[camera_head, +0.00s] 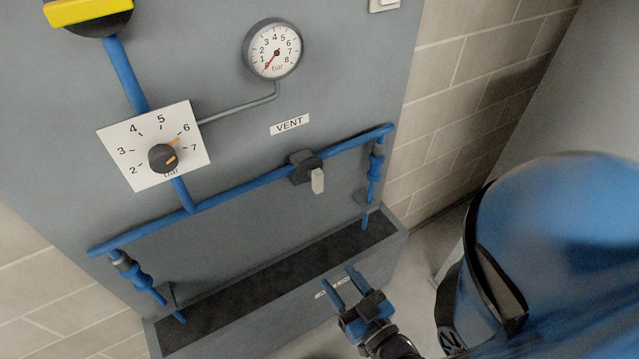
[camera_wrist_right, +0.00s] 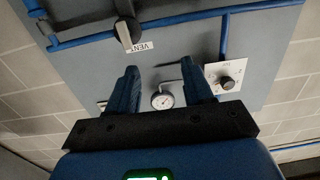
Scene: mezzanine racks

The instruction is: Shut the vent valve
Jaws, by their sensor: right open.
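The vent valve (camera_head: 303,167) is a dark body on the blue horizontal pipe, below the VENT label (camera_head: 290,124). Its pale grey handle (camera_head: 318,181) points down in the head view, roughly across the pipe. The handle also shows at the top of the right wrist view (camera_wrist_right: 130,36). My right gripper (camera_head: 343,277) is open and empty, below and in front of the valve, apart from it. In the right wrist view its two blue fingers stand apart, with the handle beyond the left finger. My left gripper is not in view.
A pressure gauge (camera_head: 273,48) has its red needle near the scale's low end. A regulator knob (camera_head: 163,158) on a white dial points near 6. Downward outlets hang at both pipe ends above a dark trough (camera_head: 245,290). A yellow-topped fitting (camera_head: 88,12) is at upper left.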

